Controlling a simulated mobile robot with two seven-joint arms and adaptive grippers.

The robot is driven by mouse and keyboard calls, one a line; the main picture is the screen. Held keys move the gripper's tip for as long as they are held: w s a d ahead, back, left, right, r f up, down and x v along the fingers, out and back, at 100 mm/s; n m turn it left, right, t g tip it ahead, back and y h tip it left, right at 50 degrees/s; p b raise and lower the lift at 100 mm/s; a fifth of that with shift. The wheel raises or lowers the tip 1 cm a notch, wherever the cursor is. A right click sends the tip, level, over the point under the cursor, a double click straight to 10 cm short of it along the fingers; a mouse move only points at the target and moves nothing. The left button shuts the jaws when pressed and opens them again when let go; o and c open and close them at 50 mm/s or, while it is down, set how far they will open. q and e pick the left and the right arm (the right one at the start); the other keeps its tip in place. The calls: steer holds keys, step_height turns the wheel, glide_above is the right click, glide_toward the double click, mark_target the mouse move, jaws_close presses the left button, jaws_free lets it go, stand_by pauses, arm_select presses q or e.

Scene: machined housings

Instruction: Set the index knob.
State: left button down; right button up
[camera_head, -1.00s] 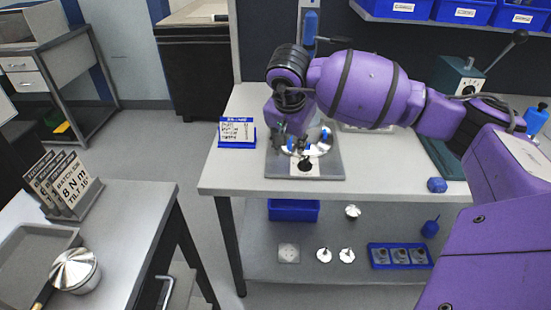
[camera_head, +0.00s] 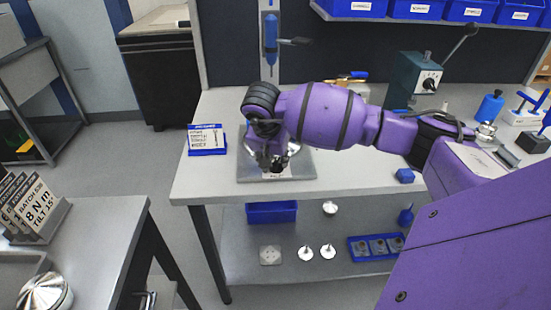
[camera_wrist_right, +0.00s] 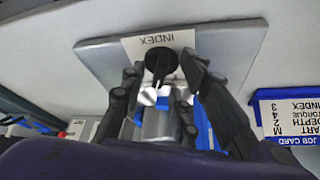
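The black index knob (camera_wrist_right: 160,65) stands on a grey plate (camera_wrist_right: 230,50), beside a white label reading INDEX (camera_wrist_right: 160,40). In the wrist view my right gripper (camera_wrist_right: 163,78) has its dark fingers spread on either side of the knob, with gaps visible, so it looks open around it. In the head view my right gripper (camera_head: 272,160) is over the front of the plate (camera_head: 250,172) and mostly hides the knob. A blue-framed job card (camera_wrist_right: 290,115) shows upside down; its index line appears to read 3. My left gripper is not in view.
The job card stand (camera_head: 207,140) is left of the plate on the workbench (camera_head: 340,180). A green machine with a lever (camera_head: 415,80) stands behind my right arm. Bench front is mostly clear.

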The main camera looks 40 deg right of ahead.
jaws_close()
steer(key=shift+s+d+f+n+b, duration=0.1)
steer(key=shift+n+b, duration=0.35)
steer(key=shift+n, duration=0.35)
steer(key=shift+f+n+t+y+b, duration=0.1)
steer(key=shift+n+t+y+b, duration=0.45)
steer(key=shift+n, duration=0.65)
steer(key=n+y+b, duration=0.1)
steer(key=n, duration=0.3)
steer(key=shift+s+d+y+b, duration=0.1)
steer(key=shift+y+b, duration=0.25)
steer(key=shift+n+t, duration=0.25)
steer(key=shift+n, duration=0.05)
steer(key=shift+c, duration=0.6)
jaws_free()
steer(key=shift+o, duration=0.6)
